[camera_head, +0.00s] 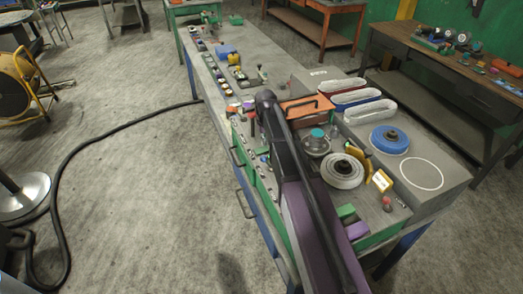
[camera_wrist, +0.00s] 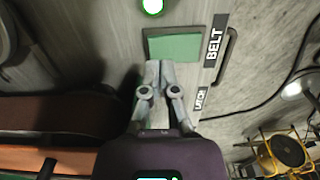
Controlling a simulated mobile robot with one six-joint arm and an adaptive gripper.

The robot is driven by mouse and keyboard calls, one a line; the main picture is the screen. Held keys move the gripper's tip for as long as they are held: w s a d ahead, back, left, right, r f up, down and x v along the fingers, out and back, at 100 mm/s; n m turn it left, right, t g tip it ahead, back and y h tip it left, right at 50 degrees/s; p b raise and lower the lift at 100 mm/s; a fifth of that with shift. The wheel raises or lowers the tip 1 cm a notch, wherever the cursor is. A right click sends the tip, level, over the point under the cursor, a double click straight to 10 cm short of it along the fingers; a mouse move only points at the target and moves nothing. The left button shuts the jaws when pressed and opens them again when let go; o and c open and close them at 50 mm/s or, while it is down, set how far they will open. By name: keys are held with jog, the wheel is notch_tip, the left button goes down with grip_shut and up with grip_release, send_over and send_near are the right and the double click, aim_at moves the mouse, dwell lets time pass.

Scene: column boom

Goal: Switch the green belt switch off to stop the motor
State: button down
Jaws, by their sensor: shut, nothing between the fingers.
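In the wrist view, the green belt switch (camera_wrist: 180,46) is a flat green rectangle in a dark frame, beside a black label (camera_wrist: 215,42) reading BELT. A round green lamp (camera_wrist: 152,6) above it is lit. My gripper (camera_wrist: 159,66) is shut and empty, its fingertips together at the lower left edge of the switch in the picture. The fingertips cover a little of that edge; I cannot tell whether they touch it. In the head view, my arm reaches over the bench, and I cannot make out the gripper or the switch clearly.
A LATCH label (camera_wrist: 201,98) lies right of my gripper. A dark handle (camera_wrist: 228,47) is beyond the BELT label. In the head view, the long grey bench (camera_head: 232,68) carries many small parts. A blue disc (camera_head: 389,139) and a white wheel (camera_head: 342,171) stand right of my arm.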

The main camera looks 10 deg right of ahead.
aim_at(265, 148)
jog(key=shift+f+b, duration=1.15)
dwell(1.0)
jog(key=shift+r+p, duration=3.55)
